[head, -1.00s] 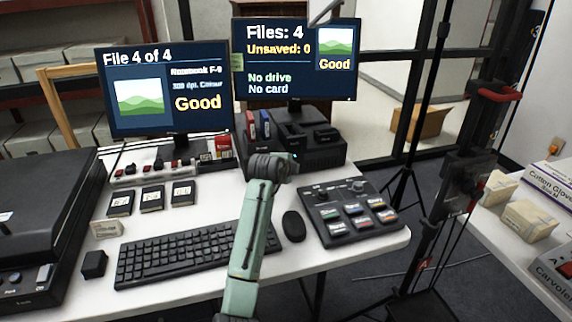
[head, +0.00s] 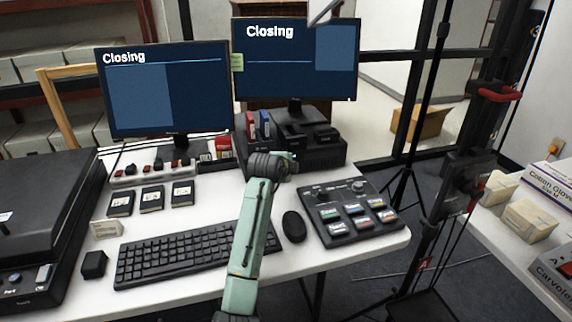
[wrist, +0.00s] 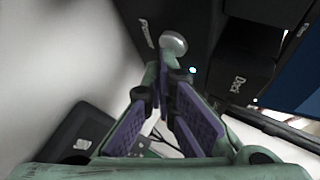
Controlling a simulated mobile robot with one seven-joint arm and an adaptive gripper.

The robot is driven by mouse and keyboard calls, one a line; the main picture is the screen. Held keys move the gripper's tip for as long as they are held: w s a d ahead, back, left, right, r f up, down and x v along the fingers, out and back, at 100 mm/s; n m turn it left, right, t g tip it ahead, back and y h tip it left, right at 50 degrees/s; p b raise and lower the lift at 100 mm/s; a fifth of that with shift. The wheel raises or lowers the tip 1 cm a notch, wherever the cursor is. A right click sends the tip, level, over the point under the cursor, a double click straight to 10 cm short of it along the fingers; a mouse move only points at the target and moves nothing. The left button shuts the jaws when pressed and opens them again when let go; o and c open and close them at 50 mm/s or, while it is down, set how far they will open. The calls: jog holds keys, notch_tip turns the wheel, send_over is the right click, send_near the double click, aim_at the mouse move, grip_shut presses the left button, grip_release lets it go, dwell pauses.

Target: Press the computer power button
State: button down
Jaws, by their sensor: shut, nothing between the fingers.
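The computer (head: 322,160) is a black box under the right monitor, at the back of the desk. In the wrist view its dark front (wrist: 205,25) carries the word "Power" beside a round silver power button (wrist: 173,42). My gripper (wrist: 162,68) is shut and empty, with its purple-padded fingers pointing at the computer front. The fingertips appear just below the button and very close to it; I cannot tell whether they touch. A small blue-white light (wrist: 193,70) glows right of the fingertips. In the head view my wrist hides the fingertips and the button.
The left monitor (head: 168,95) and right monitor (head: 290,75) both read "Closing". A keyboard (head: 175,254), a mouse (head: 294,226) and a button panel (head: 350,212) lie around my arm. A "Dock" unit (wrist: 245,80) is right of the button in the wrist view.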

jog(key=shift+s+d, duration=0.15)
jog(key=shift+s, duration=0.6)
jog(key=shift+s, duration=0.15)
jog(key=shift+s+d, duration=0.25)
jog(key=shift+s, duration=0.5)
jog(key=shift+s+d, duration=0.3)
jog(key=shift+s, duration=0.45)
jog(key=shift+s+d, duration=0.25)
jog(key=shift+s, duration=0.5)
